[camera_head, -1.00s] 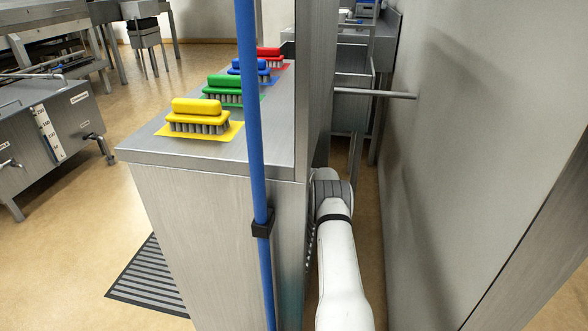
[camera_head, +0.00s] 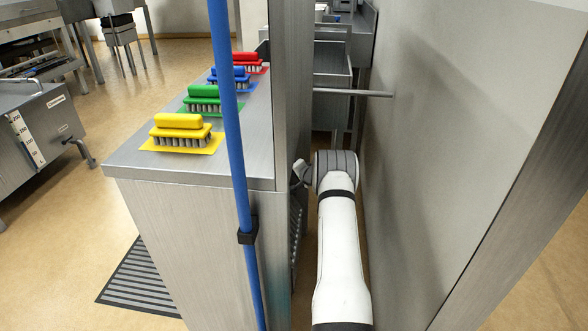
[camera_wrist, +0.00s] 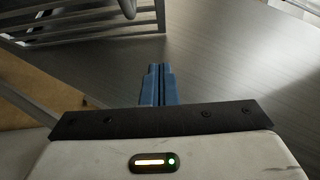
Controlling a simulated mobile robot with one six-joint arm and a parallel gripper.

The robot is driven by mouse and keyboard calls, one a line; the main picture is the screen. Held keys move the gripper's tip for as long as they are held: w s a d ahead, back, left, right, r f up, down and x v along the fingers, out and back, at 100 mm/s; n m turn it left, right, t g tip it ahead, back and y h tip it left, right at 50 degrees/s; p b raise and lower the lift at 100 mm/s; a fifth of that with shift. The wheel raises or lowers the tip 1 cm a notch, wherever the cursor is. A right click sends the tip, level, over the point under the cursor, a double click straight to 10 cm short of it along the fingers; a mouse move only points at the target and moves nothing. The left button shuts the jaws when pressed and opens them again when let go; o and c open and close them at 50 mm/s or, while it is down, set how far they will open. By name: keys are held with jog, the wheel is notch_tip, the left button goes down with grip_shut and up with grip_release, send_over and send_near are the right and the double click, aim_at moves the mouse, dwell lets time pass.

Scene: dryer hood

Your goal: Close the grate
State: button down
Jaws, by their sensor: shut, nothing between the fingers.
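A slatted metal grate (camera_wrist: 80,32) shows at the upper left of the wrist view, standing out at an angle beside a flat brushed-metal surface. In the head view a dark slatted edge (camera_head: 296,222), likely the same grate, shows at the right side of the steel cabinet, mostly hidden. My gripper (camera_wrist: 158,72) has its blue fingers together, with nothing between them. The fingers point toward the metal surface, below and right of the grate, and no contact is visible. In the head view the gripper is hidden behind my arm and the cabinet.
The steel cabinet (camera_head: 170,225) carries several coloured brushes, including a yellow one (camera_head: 180,132). A blue pole (camera_head: 232,130) stands before it. A wall (camera_head: 430,150) closes the right side, leaving a narrow gap for my arm. A striped floor drain (camera_head: 138,282) lies at left.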

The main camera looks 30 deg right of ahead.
jog(key=s+a+r+m+g+y+b, duration=0.3)
jog(key=s+m, duration=0.4)
jog(key=m, duration=0.8)
jog(key=s+a+m+g+y+b, duration=0.15)
jog(key=s+m+g+y, duration=0.35)
jog(key=m, duration=1.1)
jog(key=shift+n+t+y, duration=0.3)
jog(key=shift+t+y, duration=0.1)
jog(key=shift+t, duration=0.2)
jog(key=b+x, duration=0.1)
jog(key=x, duration=0.3)
jog(key=b+x, duration=0.2)
jog(key=x, duration=0.3)
jog(key=s+b+x, duration=0.1)
jog(key=x, duration=0.3)
jog(key=shift+w+a+f+b, duration=0.1)
jog(key=shift+a+f+b, duration=0.15)
jog(key=shift+a+b, duration=0.15)
